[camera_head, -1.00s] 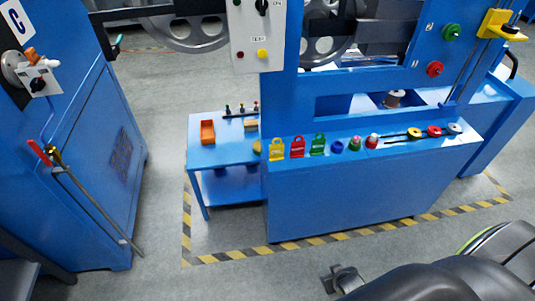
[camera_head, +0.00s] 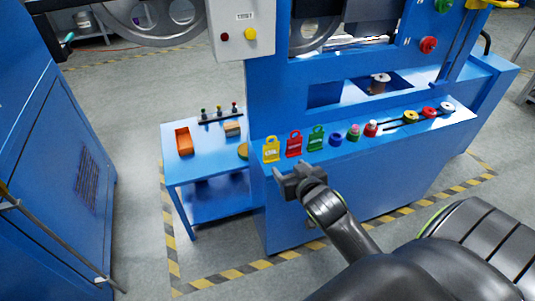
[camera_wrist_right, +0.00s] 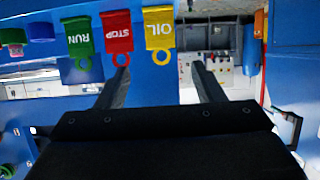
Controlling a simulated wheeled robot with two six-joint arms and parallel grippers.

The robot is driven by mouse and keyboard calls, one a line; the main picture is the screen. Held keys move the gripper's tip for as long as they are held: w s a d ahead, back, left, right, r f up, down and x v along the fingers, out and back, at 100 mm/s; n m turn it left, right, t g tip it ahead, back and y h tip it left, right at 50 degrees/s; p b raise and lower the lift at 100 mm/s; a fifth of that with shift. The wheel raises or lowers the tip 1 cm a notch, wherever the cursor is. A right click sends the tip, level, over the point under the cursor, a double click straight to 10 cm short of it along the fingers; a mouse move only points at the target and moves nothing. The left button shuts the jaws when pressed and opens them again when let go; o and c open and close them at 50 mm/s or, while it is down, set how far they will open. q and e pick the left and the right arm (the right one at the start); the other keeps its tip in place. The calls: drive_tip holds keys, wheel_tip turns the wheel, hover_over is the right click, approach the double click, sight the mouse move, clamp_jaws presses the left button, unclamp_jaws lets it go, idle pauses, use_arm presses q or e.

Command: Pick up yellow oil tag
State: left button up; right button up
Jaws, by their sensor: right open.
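The yellow oil tag (camera_head: 271,149) stands at the left end of a row on the blue machine ledge. It also shows in the right wrist view (camera_wrist_right: 159,32), upside down, with "OIL" on it and its ring pointing down. My right gripper (camera_head: 285,172) is open and empty, just in front of and below the yellow tag. In the right wrist view its two fingers (camera_wrist_right: 160,82) point toward the tags, with the yellow tag's ring between their tips and a gap left. My left gripper is not in view.
The red stop tag (camera_head: 294,144) is close beside the yellow one, then the green run tag (camera_head: 316,138). Several round caps and knobs (camera_head: 354,133) continue along the ledge. A blue side table (camera_head: 205,160) holds an orange bin (camera_head: 184,141).

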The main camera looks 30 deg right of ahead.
sight(272, 150)
drive_tip(key=b+x, duration=0.1)
drive_tip(key=x, duration=1.5)
drive_tip(key=shift+w+f, duration=0.1)
drive_tip(key=shift+f, duration=0.2)
drive_tip(key=shift+c, duration=0.3)
drive_tip(key=c, duration=0.7)
